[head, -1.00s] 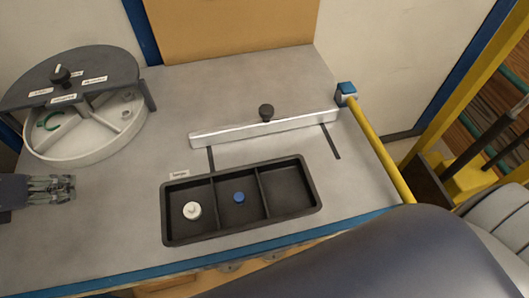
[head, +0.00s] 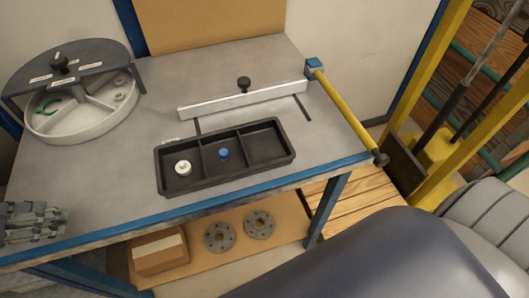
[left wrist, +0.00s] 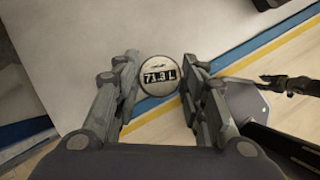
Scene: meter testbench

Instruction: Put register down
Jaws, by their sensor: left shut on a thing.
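My left gripper (head: 62,217) is at the left end of the bench, near its front edge. In the left wrist view its two fingers (left wrist: 158,85) close around the register (left wrist: 160,78), a round pale disc with a dark display reading about "71.9 L". The register faces the wrist camera, and the bench's blue front edge shows behind it. It cannot be made out in the head view. A dark jointed shape (left wrist: 288,84) at the right of the left wrist view may be my right gripper; its jaws are unclear.
A black three-compartment tray (head: 175,188) holds a white piece (head: 183,168) and a blue piece (head: 224,154); its right compartment is empty. A round sectioned dish (head: 75,128) under a dark cover stands back left. Bare grey bench (head: 110,180) lies between gripper and tray.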

